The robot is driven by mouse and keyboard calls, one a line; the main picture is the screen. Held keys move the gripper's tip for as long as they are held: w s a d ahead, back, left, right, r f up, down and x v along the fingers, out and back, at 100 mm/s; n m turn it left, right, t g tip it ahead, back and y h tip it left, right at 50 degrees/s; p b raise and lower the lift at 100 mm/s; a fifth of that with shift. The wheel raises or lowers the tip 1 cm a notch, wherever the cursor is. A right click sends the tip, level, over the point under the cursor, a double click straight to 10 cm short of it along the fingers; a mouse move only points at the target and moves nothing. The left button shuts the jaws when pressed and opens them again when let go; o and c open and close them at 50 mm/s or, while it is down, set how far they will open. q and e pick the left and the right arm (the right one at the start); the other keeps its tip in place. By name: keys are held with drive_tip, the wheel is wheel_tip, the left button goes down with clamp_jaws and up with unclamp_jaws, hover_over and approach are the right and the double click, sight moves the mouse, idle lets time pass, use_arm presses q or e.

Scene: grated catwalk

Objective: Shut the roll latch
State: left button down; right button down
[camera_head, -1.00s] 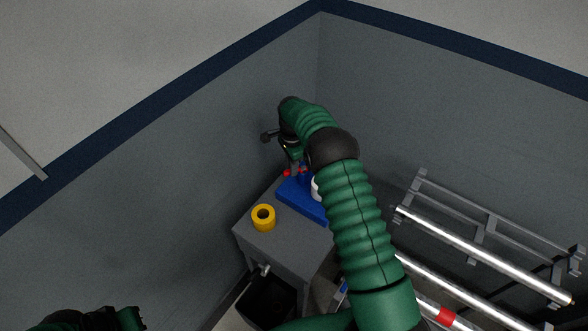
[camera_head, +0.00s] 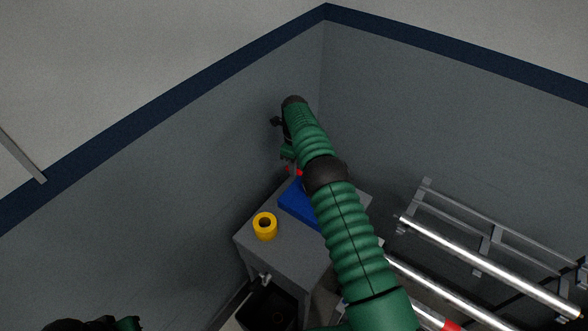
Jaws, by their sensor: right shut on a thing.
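A blue block-like base (camera_head: 298,204) sits on the grey table by the wall, with small red parts (camera_head: 299,173) above its far end. These may belong to the roll latch, but my right arm covers much of it, so its position cannot be told. My right gripper (camera_head: 289,163) is at the far end of the blue base, by the red parts. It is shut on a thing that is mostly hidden. Part of my left arm (camera_head: 100,324) shows at the bottom left edge; its gripper fingers cannot be made out.
A yellow roll (camera_head: 265,226) stands on the near left of the grey table (camera_head: 262,251). A black bin (camera_head: 268,306) is below it. A metal rack with shiny pipes (camera_head: 485,262) is at the right. Grey walls close in behind the table.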

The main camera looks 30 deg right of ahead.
drive_tip(key=shift+w+d+r+m, duration=0.15)
drive_tip(key=shift+w+d+m, duration=0.2)
drive_tip(key=shift+m, duration=0.55)
drive_tip(key=shift+r, duration=0.1)
drive_tip(key=c, duration=1.6)
unclamp_jaws()
drive_tip(key=shift+o, duration=1)
drive_tip(key=shift+f, duration=0.25)
wheel_tip(320, 180, up, 17)
drive_tip(key=p, duration=0.8)
drive_tip(key=shift+p, duration=0.3)
drive_tip(key=shift+w+d+f, duration=0.1)
drive_tip(key=shift+w+f, duration=0.05)
